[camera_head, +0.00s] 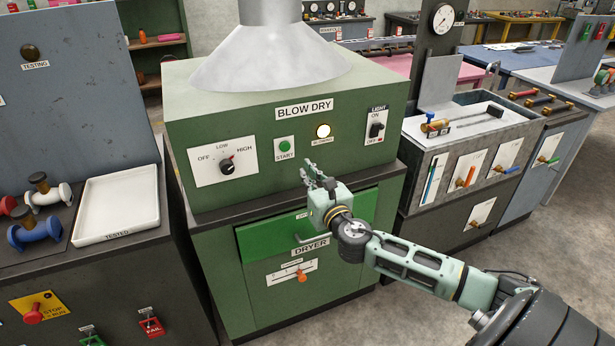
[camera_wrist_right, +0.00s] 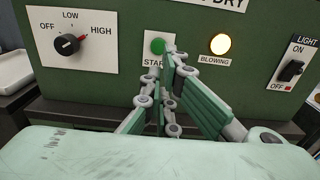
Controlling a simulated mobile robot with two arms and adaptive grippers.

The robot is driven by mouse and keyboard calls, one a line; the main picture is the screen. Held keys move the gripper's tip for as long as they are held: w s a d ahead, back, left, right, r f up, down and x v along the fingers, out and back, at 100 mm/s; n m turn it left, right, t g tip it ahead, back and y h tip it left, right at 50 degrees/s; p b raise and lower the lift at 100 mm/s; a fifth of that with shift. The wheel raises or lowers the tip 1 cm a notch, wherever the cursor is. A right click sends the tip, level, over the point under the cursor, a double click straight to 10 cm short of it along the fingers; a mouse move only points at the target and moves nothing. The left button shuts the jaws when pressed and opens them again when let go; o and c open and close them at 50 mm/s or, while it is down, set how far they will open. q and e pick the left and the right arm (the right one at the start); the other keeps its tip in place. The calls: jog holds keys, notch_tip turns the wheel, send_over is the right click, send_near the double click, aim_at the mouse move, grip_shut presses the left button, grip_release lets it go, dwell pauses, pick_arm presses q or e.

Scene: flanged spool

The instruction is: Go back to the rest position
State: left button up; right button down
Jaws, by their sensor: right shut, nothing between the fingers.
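My right gripper (camera_head: 314,170) is shut and empty in front of the green dryer cabinet. In the right wrist view its fingertips (camera_wrist_right: 172,52) are together just in front of the green START button (camera_wrist_right: 158,47); I cannot tell whether they touch it. In the head view the START button (camera_head: 285,146) shows clear to the left of the fingers. The BLOWING lamp (camera_head: 323,131) is lit. The knob (camera_head: 226,167) points toward HIGH. My left gripper is not in view.
The green drawer (camera_head: 270,243) marked DRYER is under my right gripper. A white TESTED tray (camera_head: 118,205) and several spools (camera_head: 48,195) lie on the left counter. A grey sink unit (camera_head: 470,150) stands to the right. Grey floor (camera_head: 400,318) is open in front.

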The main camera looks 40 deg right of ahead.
dwell(0.4)
